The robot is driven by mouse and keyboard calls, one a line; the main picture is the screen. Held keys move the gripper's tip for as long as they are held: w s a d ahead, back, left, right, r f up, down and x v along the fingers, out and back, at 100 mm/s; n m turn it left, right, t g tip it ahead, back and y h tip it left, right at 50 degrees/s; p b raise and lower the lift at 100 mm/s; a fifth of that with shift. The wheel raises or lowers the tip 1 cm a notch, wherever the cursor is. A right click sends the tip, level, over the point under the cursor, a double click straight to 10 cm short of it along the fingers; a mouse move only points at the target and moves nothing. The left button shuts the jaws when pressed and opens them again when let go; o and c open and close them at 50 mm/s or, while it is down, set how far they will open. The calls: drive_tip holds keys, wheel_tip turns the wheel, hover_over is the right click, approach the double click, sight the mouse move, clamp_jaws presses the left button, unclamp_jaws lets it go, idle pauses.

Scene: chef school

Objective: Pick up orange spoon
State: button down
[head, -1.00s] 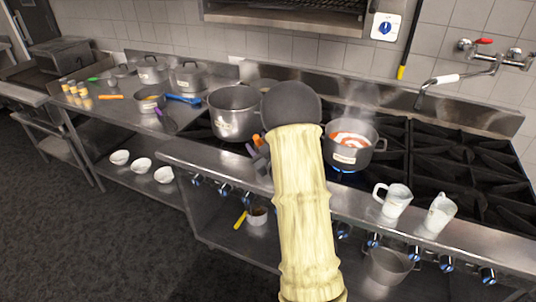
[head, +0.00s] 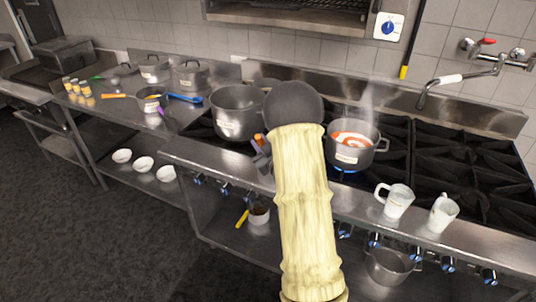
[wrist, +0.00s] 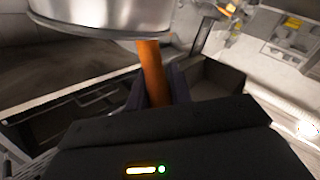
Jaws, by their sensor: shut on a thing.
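My gripper (head: 261,158) is just left of my pale yellow arm, in front of the stove's large pot. In the wrist view my gripper (wrist: 156,80) is shut on an upright orange handle, the orange spoon (wrist: 152,72). The spoon's orange handle also shows in the head view (head: 259,140). Its far end is hidden behind the pot rim in the wrist view, so I cannot see the bowl of the spoon. Another orange-handled utensil (head: 114,96) lies on the left counter.
A large metal pot (head: 236,118) stands close behind my gripper. A steaming pot of red soup (head: 350,155) is on a lit burner to the right. Two measuring jugs (head: 396,202) stand on the stove's front edge. The floor (head: 90,240) at left is clear.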

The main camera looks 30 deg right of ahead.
wheel_tip(320, 180, up, 10)
drive_tip(key=b, duration=0.1)
drive_tip(key=shift+b, duration=0.35)
drive_tip(key=shift+r, duration=0.1)
idle(0.6)
